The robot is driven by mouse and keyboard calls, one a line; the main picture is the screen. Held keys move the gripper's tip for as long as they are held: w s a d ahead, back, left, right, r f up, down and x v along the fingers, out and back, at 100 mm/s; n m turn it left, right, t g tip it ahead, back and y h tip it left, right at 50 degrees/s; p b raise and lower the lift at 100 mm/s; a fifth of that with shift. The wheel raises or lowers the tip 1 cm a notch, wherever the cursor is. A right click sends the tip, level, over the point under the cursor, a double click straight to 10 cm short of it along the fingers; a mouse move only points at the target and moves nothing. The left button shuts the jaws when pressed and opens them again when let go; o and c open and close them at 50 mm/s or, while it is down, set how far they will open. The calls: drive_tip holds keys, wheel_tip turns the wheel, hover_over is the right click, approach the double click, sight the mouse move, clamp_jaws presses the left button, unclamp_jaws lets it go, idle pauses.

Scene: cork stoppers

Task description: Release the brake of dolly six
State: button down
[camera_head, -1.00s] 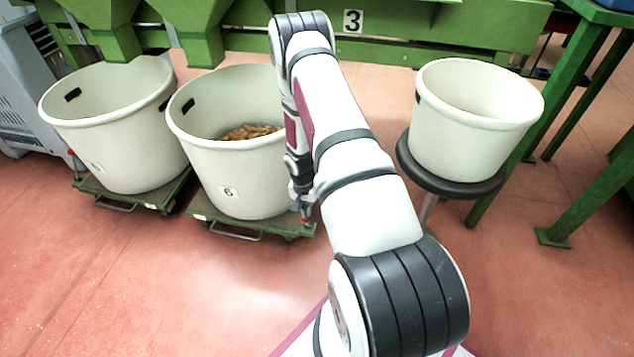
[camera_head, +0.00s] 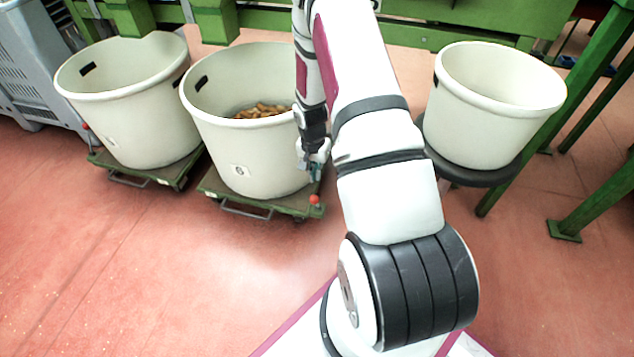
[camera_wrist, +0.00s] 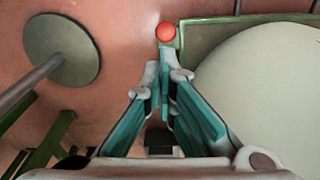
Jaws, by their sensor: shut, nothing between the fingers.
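Dolly six (camera_head: 283,205) is a low green platform under a white tub labelled 6 (camera_head: 213,150). A red ball knob (camera_head: 314,199) stands at the dolly's front right corner. In the wrist view the knob (camera_wrist: 166,32) lies just beyond my fingertips, by the corner of the green dolly edge (camera_wrist: 205,33). My gripper (camera_head: 318,172) is just above the knob, beside the tub's right side. In the wrist view my gripper (camera_wrist: 163,72) has its teal-padded fingers together and empty. A gap shows between fingertips and knob there. The knob's lever is mostly hidden.
Another tub (camera_head: 130,115) on a green dolly (camera_head: 150,178) stands to the left. A third tub (camera_head: 488,115) rests on a dark round stand (camera_head: 470,175) to the right, near green table legs (camera_head: 565,230). The red floor in front is clear.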

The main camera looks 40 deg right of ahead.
drive_tip(key=shift+a+r, duration=0.1)
drive_tip(key=shift+r, duration=1.05)
drive_tip(key=s+a+r+n, duration=0.2)
drive_tip(key=a+r, duration=0.2)
drive_tip(key=r, duration=0.5)
drive_tip(key=s+a+r+n, duration=0.1)
drive_tip(key=a+r+n, duration=0.1)
drive_tip(key=a+r, duration=0.5)
drive_tip(key=s+a+r+n, duration=0.1)
drive_tip(key=s+a+r, duration=0.1)
drive_tip(key=r, duration=1)
drive_tip(key=s+a+r+n, duration=0.3)
drive_tip(key=s+a+r, duration=0.1)
drive_tip(key=s, duration=0.4)
drive_tip(key=s+a+r+n, duration=0.25)
drive_tip(key=s+a, duration=0.25)
drive_tip(key=s, duration=0.3)
drive_tip(key=s+a+r+n, duration=0.2)
drive_tip(key=s+a+r, duration=0.2)
drive_tip(key=s, duration=0.5)
wheel_tip(320, 180, up, 34)
drive_tip(key=t+p, duration=0.4)
drive_tip(key=p, duration=2.8)
drive_tip(key=shift+w+r+n+y, duration=0.2)
drive_tip(key=shift+n+y, duration=0.15)
drive_tip(key=shift+y, duration=0.05)
